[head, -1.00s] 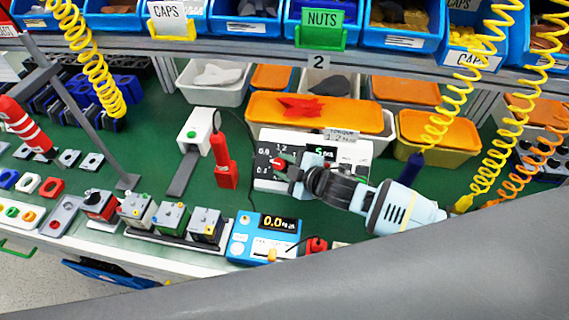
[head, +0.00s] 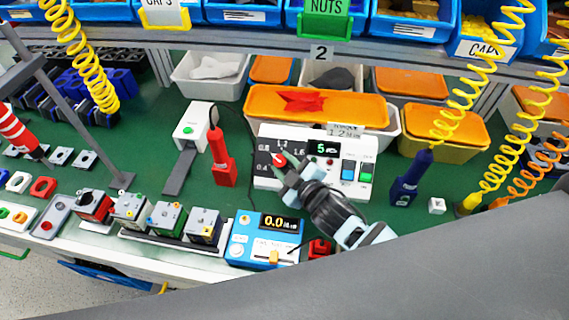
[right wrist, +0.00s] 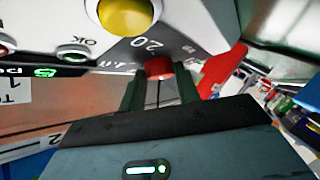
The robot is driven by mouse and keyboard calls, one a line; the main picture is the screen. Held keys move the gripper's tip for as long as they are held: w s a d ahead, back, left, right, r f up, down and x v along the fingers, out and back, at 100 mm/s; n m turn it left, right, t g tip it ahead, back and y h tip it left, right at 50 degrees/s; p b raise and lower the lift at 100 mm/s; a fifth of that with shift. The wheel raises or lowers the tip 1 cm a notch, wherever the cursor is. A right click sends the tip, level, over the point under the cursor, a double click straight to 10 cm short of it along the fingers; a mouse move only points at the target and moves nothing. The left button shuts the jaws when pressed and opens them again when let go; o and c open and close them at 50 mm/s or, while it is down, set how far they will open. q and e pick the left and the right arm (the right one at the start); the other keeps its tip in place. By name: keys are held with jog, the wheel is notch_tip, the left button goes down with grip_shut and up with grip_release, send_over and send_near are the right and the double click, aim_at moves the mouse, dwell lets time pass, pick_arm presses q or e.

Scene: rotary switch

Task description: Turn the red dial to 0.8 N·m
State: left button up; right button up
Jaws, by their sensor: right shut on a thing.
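The white control box (head: 350,192) stands on the green bench, with a red dial (head: 278,159) on its left side and scale numbers around it. The dial also shows in the right wrist view (right wrist: 158,68). My right gripper (head: 286,166) is shut on the dial and comes in from the lower right. In the right wrist view, the gripper fingers (right wrist: 160,90) sit on both sides of the dial. The fingers partly cover the dial, and I cannot tell which number its pointer faces. My left gripper is not in view.
A red tool (head: 222,165) stands left of the box, and a blue tool (head: 408,180) stands to its right. A blue meter (head: 264,240) reading 0.0 is in front. An orange-lidded bin (head: 345,110) is behind.

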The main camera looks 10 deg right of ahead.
jog(key=shift+r, duration=0.15)
jog(key=o, duration=0.7)
jog(key=shift+o, duration=1.4)
jog(key=v, duration=0.7)
jog(key=shift+s, duration=0.35)
